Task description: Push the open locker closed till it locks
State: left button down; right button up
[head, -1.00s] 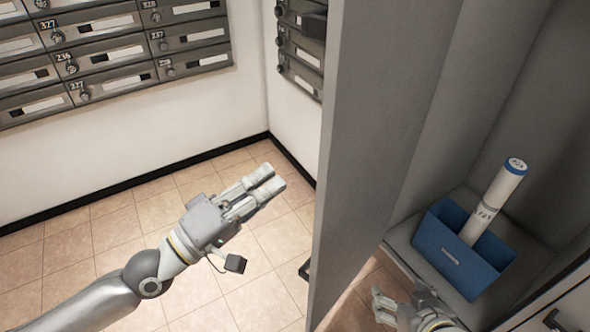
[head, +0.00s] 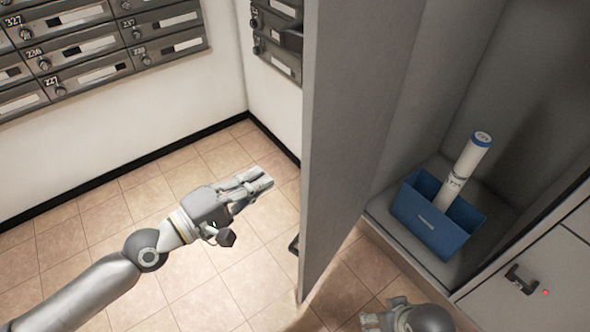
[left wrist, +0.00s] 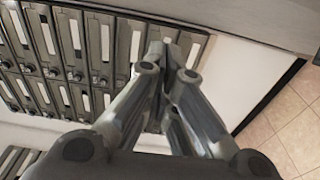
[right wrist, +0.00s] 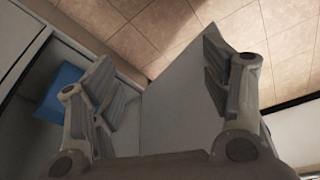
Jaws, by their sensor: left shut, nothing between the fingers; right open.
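The locker door (head: 350,130) is a tall grey panel, standing open on the near side of its compartment. The open grey locker (head: 480,100) is to its right. My left gripper (head: 266,181) is shut and empty, left of the door and apart from it. Its closed fingers (left wrist: 166,60) show in the left wrist view. My right gripper (head: 372,320) is low, right of the door, mostly cut off by the frame edge. In the right wrist view its fingers (right wrist: 165,85) are spread, with a grey panel beyond them, likely the door.
A blue bin (head: 425,226) with a white, blue-capped tube (head: 465,168) stands inside the locker. A closed locker with a handle (head: 522,280) and red light is at lower right. Mailboxes (head: 95,50) line the back wall. The tiled floor (head: 100,240) at left is clear.

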pick_arm(q)
jog(key=w+d+p, duration=0.1)
jog(key=d+p, duration=0.2)
jog(key=d, duration=0.4)
jog(key=shift+d, duration=0.3)
pick_arm(e)
notch_tip(320, 180, down, 13)
jog(key=s, duration=0.1)
jog(key=shift+s+g, duration=0.15)
jog(key=shift+g, duration=0.15)
pick_arm(q)
jog(key=shift+w, duration=0.1)
